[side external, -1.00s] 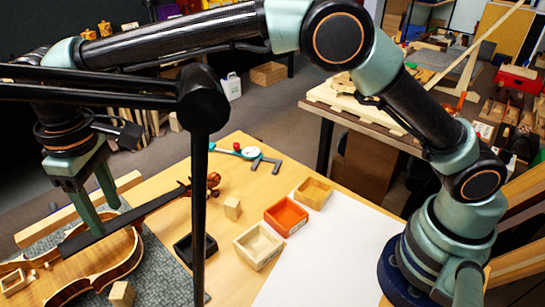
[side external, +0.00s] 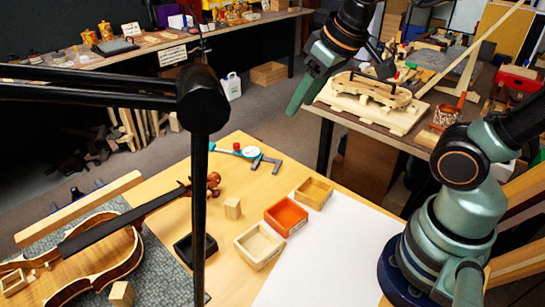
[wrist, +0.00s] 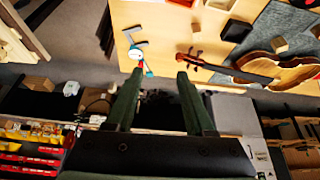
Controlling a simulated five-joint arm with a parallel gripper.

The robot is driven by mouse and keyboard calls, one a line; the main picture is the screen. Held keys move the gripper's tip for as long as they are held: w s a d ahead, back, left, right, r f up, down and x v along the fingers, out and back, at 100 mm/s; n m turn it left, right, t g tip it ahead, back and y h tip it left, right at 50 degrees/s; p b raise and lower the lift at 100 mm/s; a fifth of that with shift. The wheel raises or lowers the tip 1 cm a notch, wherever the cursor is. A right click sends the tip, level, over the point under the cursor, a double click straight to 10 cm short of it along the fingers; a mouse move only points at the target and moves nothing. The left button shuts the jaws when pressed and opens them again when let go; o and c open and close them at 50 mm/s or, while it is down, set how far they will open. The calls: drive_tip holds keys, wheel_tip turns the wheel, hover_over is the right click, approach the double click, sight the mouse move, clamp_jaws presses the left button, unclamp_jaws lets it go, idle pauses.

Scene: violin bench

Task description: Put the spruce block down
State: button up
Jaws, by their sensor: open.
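Two small pale wood blocks stand in the side view, and I cannot tell which is the spruce one. One pale block (side external: 232,208) stands upright on the bench between the violin scroll and the trays. The other pale block (side external: 121,293) sits beside the violin (side external: 95,262) at the lower left, and also shows in the wrist view (wrist: 280,44). My gripper (side external: 299,102) is raised high, beyond the bench's back edge and away from both blocks. In the wrist view its fingers (wrist: 157,78) are apart with nothing between them.
A black tray (side external: 183,251), a pale tray (side external: 245,256), an orange tray (side external: 281,224) and a wooden tray (side external: 322,183) stand mid-bench. A white sheet (side external: 330,262) lies clear at right. A round gauge (side external: 250,153) lies at the back. A dark stand crosses the foreground.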

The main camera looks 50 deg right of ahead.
drive_tip(key=shift+o, duration=1.1)
drive_tip(key=shift+s+d+f+m, duration=0.3)
drive_tip(key=shift+s+d+f, duration=0.5)
drive_tip(key=shift+s+d, duration=0.25)
drive_tip(key=shift+a, duration=0.1)
